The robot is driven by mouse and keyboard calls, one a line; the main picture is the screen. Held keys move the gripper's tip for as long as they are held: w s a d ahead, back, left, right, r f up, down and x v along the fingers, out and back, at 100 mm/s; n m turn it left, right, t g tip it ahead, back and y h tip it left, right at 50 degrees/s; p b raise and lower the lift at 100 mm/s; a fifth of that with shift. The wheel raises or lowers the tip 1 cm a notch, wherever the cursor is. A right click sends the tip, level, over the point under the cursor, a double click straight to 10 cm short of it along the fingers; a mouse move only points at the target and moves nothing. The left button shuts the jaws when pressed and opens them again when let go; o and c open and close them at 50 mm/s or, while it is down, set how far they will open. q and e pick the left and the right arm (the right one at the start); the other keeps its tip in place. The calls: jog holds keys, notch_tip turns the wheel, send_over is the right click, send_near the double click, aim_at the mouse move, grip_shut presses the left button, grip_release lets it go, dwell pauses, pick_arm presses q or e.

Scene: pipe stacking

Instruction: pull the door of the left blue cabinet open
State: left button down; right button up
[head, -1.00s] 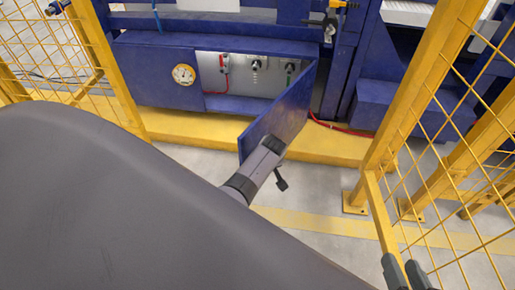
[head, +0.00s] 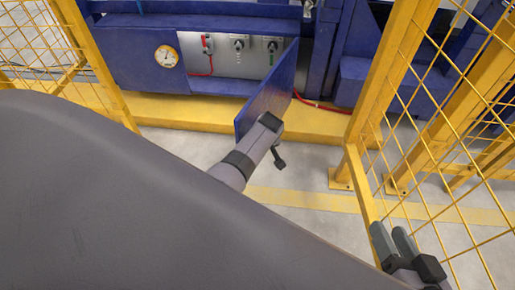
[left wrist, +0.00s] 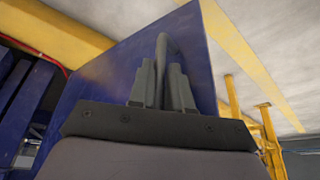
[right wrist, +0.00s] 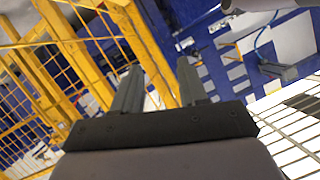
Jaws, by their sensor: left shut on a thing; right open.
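The blue cabinet door (head: 268,100) stands swung well out from the cabinet (head: 130,52), hinged at its right side, with the light inner panel (head: 225,58) exposed. In the left wrist view the door (left wrist: 110,80) fills the middle. There my left gripper (left wrist: 161,80) is shut on the grey door handle (left wrist: 161,48). In the head view my left arm reaches the door's outer side, and the fingertips and handle are hidden. My right gripper (head: 393,240) is open and empty at the lower right, by the yellow fence, and its fingers also show apart in the right wrist view (right wrist: 158,85).
A yellow mesh fence (head: 358,165) stands at the right, close to my right gripper. Another fence (head: 100,65) is at the left. A yellow base beam (head: 190,114) runs below the cabinet. Grey floor (head: 310,180) is clear in front of the door.

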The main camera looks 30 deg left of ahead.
pick_arm(q)
jog(key=shift+w+a+r, duration=0.1)
jog(key=shift+w+r, duration=0.2)
jog(key=shift+w, duration=0.1)
pick_arm(e)
jog(key=shift+f, duration=0.1)
pick_arm(q)
jog(key=c, duration=1.1)
grip_release()
jog(key=shift+f, duration=0.1)
jog(key=shift+c, duration=0.2)
jog(key=shift+s+f, duration=0.1)
pick_arm(e)
jog(key=shift+d+f, duration=0.1)
jog(key=shift+f, duration=0.05)
